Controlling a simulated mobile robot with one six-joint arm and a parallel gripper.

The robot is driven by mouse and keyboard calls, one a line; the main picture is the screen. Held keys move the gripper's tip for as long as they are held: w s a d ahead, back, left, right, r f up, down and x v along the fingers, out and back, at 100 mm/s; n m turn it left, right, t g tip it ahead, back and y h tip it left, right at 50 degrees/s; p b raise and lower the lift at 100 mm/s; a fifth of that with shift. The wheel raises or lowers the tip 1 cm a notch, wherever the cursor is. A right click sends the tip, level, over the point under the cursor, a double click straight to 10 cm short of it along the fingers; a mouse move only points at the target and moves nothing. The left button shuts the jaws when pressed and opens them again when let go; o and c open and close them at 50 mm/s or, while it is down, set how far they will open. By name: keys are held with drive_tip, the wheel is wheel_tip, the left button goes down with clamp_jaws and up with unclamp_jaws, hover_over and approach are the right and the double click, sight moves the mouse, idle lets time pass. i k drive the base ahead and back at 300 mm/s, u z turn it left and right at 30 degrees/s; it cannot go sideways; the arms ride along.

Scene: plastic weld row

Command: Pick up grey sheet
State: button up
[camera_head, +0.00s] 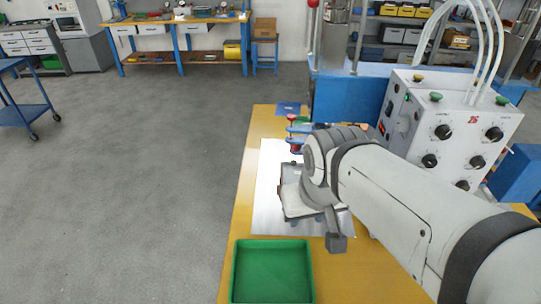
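A pale grey sheet (268,185) lies flat on the yellow workbench (243,208), behind the green tray. My arm reaches in from the lower right, and my gripper (306,214) is over the sheet's middle and right part, hiding much of it. The fingertips are mostly hidden by the wrist and gripper body. I cannot tell whether they touch the sheet, or whether they are open or shut.
An empty-looking green tray (272,271) sits at the bench's near left. A white control box (447,125) with knobs and hoses stands at the right. A small red-and-blue clamp-like fixture (294,130) is near the sheet's far edge. Open floor lies left.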

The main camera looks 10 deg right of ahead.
sight(291, 175)
drive_tip(key=u, duration=2.2)
drive_tip(key=i, duration=2.1)
drive_tip(key=u, duration=3.4)
drive_tip(key=k, duration=1.15)
drive_tip(key=u, duration=0.1)
